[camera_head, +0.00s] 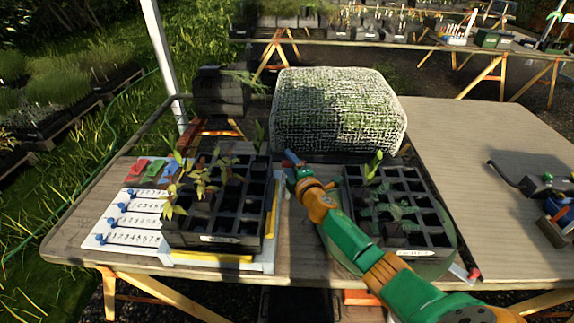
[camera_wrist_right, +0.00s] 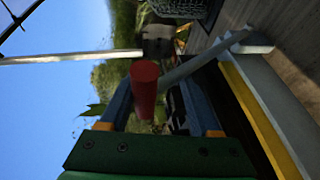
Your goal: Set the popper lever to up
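The popper lever shows in the right wrist view as a grey rod with a red handle (camera_wrist_right: 145,85). The rod runs to a white frame with a yellow strip (camera_wrist_right: 262,115). My right gripper (camera_wrist_right: 155,95) is open, with its blue fingers on either side of the red handle and gaps visible. Whether a finger touches it I cannot tell. In the head view my right gripper (camera_head: 291,160) is between the two black plant trays, and the lever is hidden there. The popper's white frame (camera_head: 262,263) is under the left tray (camera_head: 212,240). My left gripper is not in view.
A mesh-covered block of plants (camera_head: 338,112) stands behind the trays. The right black tray (camera_head: 428,250) is close beside my right arm. A white numbered board (camera_head: 125,222) lies at the left. The wooden table (camera_head: 470,150) has free room at the back right.

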